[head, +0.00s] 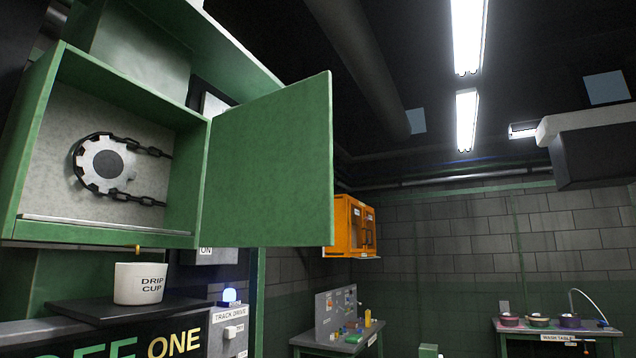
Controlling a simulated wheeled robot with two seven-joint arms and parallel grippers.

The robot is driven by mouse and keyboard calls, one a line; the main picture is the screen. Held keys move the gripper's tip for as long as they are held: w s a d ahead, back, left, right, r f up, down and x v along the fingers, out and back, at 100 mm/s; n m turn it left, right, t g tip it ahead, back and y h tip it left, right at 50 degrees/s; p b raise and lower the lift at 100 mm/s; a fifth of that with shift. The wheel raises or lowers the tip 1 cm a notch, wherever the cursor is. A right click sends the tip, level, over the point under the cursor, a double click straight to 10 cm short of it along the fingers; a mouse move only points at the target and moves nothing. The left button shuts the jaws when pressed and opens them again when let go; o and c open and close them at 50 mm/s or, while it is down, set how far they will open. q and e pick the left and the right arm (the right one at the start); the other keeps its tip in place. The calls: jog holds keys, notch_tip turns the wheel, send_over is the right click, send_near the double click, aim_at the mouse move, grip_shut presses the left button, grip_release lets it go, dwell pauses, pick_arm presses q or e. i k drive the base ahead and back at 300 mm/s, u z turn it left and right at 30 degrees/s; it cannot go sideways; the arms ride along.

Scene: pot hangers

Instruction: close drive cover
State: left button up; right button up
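The drive cover (268,165) is a flat green door hinged on the right side of a green drive box (187,190). It stands wide open, swung out to the right. Inside the box a grey toothed sprocket (88,164) carries a dark chain (145,199) that runs to the right and passes behind the box's right wall. Neither of my grippers is in the head view.
A white drip cup (134,291) stands on a dark shelf (100,311) under the box. A blue lamp (229,295) is by the track drive panel. An orange cabinet (347,225), a workbench (335,343) and a wash table (510,327) are farther back.

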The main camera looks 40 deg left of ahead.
aim_at(269, 182)
jog(key=i, duration=2)
jog(key=u, duration=3.35)
jog(key=k, duration=0.5)
jog(key=u, duration=1.95)
jog(key=i, duration=0.95)
jog(key=z, duration=0.05)
